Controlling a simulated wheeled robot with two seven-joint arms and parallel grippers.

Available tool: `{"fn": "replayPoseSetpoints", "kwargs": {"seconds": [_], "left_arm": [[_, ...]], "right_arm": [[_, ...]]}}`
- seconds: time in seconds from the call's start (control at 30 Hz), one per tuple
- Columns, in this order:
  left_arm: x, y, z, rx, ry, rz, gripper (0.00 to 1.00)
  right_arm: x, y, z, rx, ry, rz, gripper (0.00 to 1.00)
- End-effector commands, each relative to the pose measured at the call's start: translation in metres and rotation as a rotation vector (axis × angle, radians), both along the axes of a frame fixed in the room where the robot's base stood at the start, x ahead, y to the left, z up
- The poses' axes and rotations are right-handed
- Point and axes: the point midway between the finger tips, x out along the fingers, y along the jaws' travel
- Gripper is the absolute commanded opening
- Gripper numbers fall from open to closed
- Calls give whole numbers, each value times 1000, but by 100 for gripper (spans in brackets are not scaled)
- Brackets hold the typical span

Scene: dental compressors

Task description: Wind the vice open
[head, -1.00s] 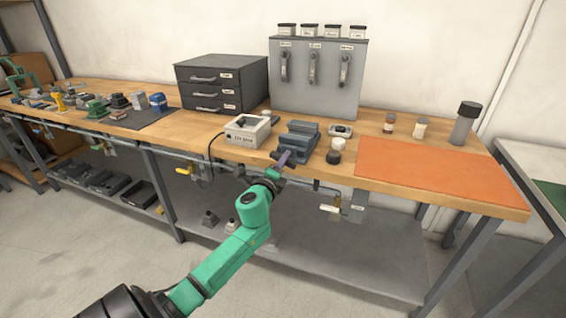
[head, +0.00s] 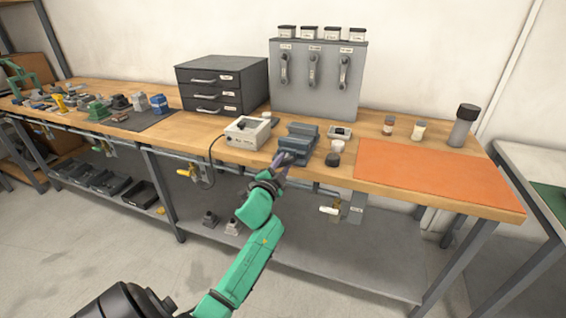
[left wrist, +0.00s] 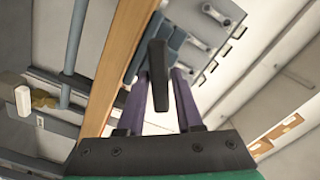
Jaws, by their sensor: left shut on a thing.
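The blue-grey vice (head: 300,136) stands at the front edge of the wooden workbench (head: 225,165), with its front end facing me. My left gripper (head: 281,161) is at that front end. In the left wrist view its two purple fingers (left wrist: 158,92) stand either side of a dark bar, the vice's handle (left wrist: 158,68), and are shut on it. Part of the vice also shows behind the handle in the left wrist view (left wrist: 174,42). The screw and the gap between the jaws are hard to make out. My right gripper is not in view.
A white-grey box (head: 247,133) with a cable stands left of the vice. Small knobs (head: 334,158) stand close on its right, beside an orange mat (head: 430,178). A pipe with yellow-handled valves (head: 188,173) runs under the bench edge. A lever panel (head: 318,90) stands behind.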

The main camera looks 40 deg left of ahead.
Motion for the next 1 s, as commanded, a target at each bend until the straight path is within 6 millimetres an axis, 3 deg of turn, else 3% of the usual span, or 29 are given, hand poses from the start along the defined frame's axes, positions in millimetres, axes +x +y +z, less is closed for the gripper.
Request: {"fn": "replayPoseSetpoints", "kwargs": {"seconds": [1.0], "left_arm": [[-1,2,3,-913,-315,2,0]], "right_arm": [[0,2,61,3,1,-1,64]]}}
